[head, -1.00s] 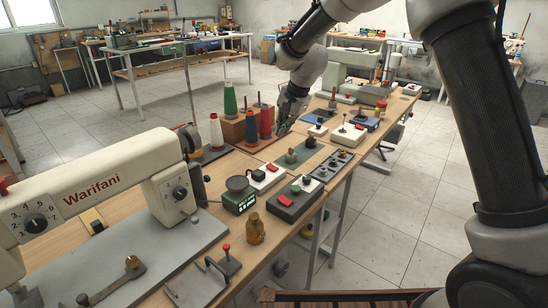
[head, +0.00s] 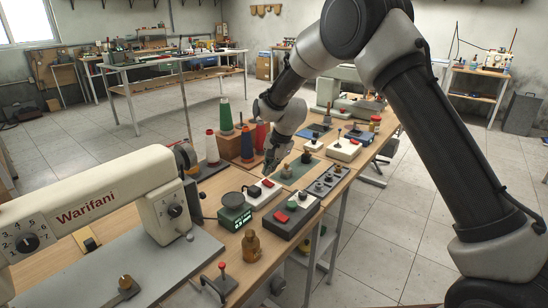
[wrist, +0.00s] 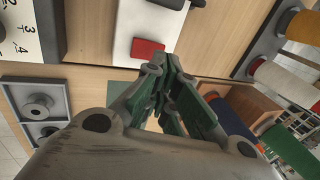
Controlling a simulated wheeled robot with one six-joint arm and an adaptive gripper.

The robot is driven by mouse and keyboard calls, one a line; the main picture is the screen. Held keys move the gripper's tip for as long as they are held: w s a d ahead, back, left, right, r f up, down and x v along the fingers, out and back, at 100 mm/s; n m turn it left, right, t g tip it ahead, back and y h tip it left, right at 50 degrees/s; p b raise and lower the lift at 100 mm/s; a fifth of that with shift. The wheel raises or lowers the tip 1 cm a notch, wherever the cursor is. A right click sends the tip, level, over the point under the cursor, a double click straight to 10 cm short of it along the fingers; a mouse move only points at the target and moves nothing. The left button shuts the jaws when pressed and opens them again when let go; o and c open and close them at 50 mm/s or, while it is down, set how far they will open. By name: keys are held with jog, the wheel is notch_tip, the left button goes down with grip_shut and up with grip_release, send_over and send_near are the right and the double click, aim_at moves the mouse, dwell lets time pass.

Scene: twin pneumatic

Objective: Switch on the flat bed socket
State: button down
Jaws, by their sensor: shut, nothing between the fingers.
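A white box (head: 262,196) with a red rocker switch (head: 267,183) and a dark part on top lies on the workbench. I read no label telling which is the flat bed socket. My gripper (head: 270,168) is just behind the white box, shut and empty, pointing down. In the wrist view its green-padded fingers (wrist: 162,80) are close to the white box's red rocker (wrist: 147,49), apparently not touching it. The rocker's tilt is unclear.
A Warifani sewing machine (head: 100,205) stands at the left. Thread cones (head: 224,116) stand behind my gripper. Another white box (head: 343,150) lies to the right.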

aim_at(268, 181)
jog(key=shift+x, duration=1.55)
jog(key=shift+w+a+f+g+h, duration=0.2)
jog(key=shift+a+f+g+h, duration=0.1)
jog(key=shift+a+h, duration=0.1)
jog(key=shift+d, duration=0.15)
jog(key=shift+s+d, duration=0.1)
jog(key=shift+s+d+r, duration=0.2)
jog(key=shift+s+d, duration=0.25)
jog(key=shift+d, duration=0.05)
